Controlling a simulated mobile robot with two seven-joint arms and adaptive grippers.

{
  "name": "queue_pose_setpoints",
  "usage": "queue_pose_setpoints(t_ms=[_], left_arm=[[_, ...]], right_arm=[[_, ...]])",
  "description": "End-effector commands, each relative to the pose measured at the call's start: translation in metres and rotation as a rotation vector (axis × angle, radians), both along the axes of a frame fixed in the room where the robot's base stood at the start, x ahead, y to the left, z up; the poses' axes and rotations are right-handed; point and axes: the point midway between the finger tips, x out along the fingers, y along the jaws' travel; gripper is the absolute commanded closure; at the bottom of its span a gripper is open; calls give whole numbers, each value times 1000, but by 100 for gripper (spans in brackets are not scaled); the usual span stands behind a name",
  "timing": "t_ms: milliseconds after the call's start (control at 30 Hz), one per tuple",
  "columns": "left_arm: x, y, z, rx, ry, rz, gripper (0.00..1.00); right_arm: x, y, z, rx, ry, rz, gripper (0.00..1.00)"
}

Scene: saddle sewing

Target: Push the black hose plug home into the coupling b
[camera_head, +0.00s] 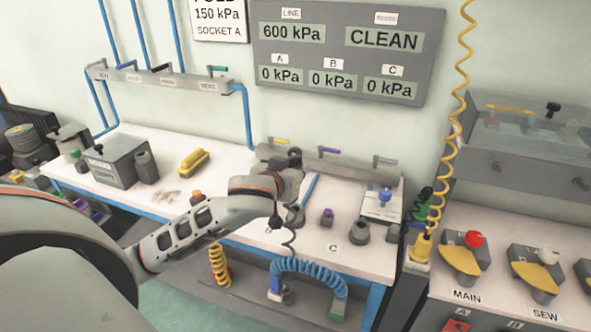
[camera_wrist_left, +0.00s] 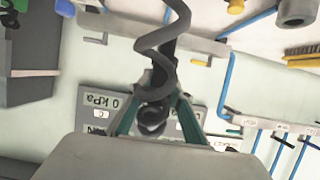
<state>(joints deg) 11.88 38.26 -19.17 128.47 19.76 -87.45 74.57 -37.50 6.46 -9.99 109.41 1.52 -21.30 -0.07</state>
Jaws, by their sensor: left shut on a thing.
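In the head view this black hose (camera_head: 289,240) dangles below the gripper. I cannot see the plug touching any socket. My right gripper is in neither view.
A valve manifold (camera_head: 330,166) runs along the back. Blue (camera_head: 310,265) and yellow (camera_head: 219,265) coiled hoses are below the bench front. A grey box (camera_head: 118,165) stands left.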

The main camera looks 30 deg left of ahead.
Motion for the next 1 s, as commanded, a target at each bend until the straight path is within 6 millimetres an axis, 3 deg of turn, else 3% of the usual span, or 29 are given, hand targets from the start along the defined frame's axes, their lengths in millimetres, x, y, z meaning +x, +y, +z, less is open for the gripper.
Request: queue_pose_setpoints(t_ms=[300, 600, 1000], left_arm=[[0, 0, -22, -2, 1, 1, 100], [0, 0, -44, -1, 1, 0, 100], [0, 0, -50, 0, -1, 0, 100]], right_arm=[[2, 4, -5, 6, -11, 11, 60], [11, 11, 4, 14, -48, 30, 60], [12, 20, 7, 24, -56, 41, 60]])
